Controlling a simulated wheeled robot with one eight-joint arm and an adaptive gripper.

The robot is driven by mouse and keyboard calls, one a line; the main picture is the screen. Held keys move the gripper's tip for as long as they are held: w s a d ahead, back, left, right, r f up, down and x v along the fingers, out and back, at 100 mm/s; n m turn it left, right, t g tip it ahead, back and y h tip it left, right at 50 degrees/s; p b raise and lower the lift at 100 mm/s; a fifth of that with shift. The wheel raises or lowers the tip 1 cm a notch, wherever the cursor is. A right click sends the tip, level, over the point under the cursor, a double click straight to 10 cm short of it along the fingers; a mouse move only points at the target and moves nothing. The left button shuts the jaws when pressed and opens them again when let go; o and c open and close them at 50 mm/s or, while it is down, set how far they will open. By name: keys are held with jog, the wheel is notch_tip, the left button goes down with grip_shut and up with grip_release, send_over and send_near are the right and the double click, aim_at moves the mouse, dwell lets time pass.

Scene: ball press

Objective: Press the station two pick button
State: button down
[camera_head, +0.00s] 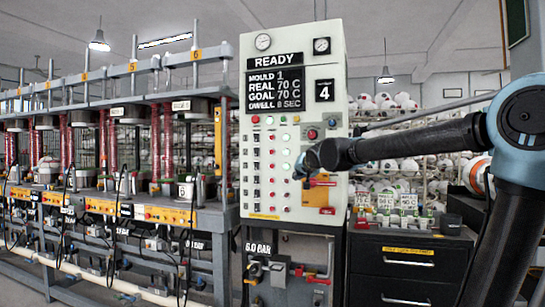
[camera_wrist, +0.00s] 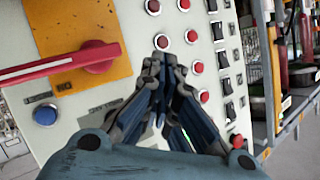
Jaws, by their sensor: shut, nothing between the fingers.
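The grey control panel (camera_head: 250,195) stands mid-picture in the head view, with columns of small round buttons (camera_head: 271,166) and black switches (camera_head: 256,166). I cannot read which button belongs to station two. My gripper (camera_head: 299,174) is in front of the panel's right part and hides some of its face. In the wrist view my gripper (camera_wrist: 164,64) is shut and empty. Its tips point toward the panel, close below a red button (camera_wrist: 161,42); contact cannot be told. More red buttons, such as one to the right (camera_wrist: 197,67), run beside black switches (camera_wrist: 222,60).
An orange plate with a red lever (camera_wrist: 60,70) and a blue button (camera_wrist: 45,115) lie left of my fingers in the wrist view. Numbered press stations (camera_head: 160,212) stand left of the panel. A black drawer cabinet (camera_head: 405,275) with small bins stands right, under my arm.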

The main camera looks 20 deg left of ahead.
aim_at(272, 152)
jog(key=a+r+y, duration=0.2)
jog(key=a+r, duration=0.1)
jog(key=a, duration=0.4)
jog(key=a+r+y, duration=0.2)
jog(key=a+r, duration=0.2)
jog(key=a, duration=0.4)
jog(key=shift+s+r+n, duration=0.2)
jog(key=shift+s+n, duration=0.05)
jog(key=shift+n, duration=0.15)
jog(key=shift+d, duration=0.1)
jog(key=shift+w+d, duration=0.15)
jog(key=shift+w, duration=2)
jog(key=shift+w+d, duration=0.15)
jog(key=shift+w, duration=2)
jog(key=shift+w, duration=0.15)
jog(key=shift+w+a, duration=0.1)
jog(key=shift+w, duration=0.05)
